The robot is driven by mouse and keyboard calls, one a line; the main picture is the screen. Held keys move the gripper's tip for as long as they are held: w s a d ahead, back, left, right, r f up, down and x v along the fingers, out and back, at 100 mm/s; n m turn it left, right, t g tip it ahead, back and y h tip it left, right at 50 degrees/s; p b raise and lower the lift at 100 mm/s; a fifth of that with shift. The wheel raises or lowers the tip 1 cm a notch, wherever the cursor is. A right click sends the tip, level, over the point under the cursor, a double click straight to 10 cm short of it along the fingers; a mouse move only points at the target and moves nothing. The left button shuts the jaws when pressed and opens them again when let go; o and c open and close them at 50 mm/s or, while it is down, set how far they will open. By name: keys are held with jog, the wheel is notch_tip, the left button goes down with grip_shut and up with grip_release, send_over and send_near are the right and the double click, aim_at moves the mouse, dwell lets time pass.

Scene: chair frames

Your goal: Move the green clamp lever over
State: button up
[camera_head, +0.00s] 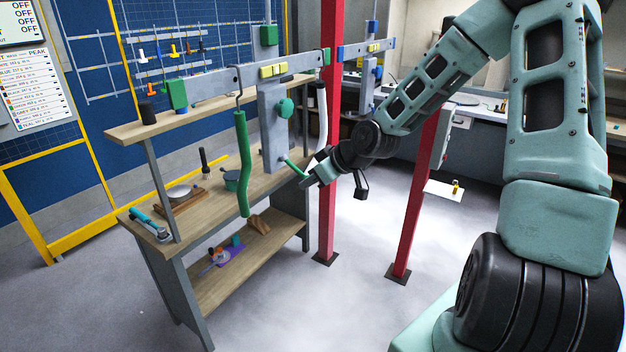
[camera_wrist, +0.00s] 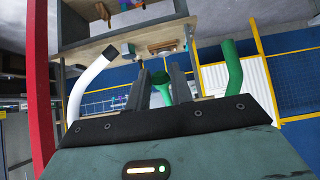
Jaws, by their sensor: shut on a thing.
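The green clamp lever (camera_head: 295,167) is a short thin bar that slants down and right from the grey clamp block (camera_head: 273,130), which has a round green knob (camera_head: 285,108) on it. My gripper (camera_head: 309,181) is at the lever's lower right end and is shut on it. In the wrist view the green lever (camera_wrist: 161,88) shows between the two grey fingers of my gripper (camera_wrist: 163,90). The end of the lever inside the fingers is partly hidden.
A green curved tube (camera_head: 242,165) hangs left of the clamp block and a white tube (camera_head: 321,110) hangs right of it. A red post (camera_head: 328,100) stands close behind my gripper. The wooden workbench (camera_head: 205,207) with tools is below left.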

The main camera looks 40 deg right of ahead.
jog(key=shift+f, duration=0.1)
jog(key=shift+b+x, duration=1)
jog(key=shift+x, duration=0.1)
jog(key=shift+f, duration=0.15)
jog(key=shift+b+x, duration=0.8)
jog(key=shift+x, duration=0.35)
jog(key=shift+w, duration=0.1)
jog(key=o, duration=0.8)
jog(key=shift+o, duration=0.2)
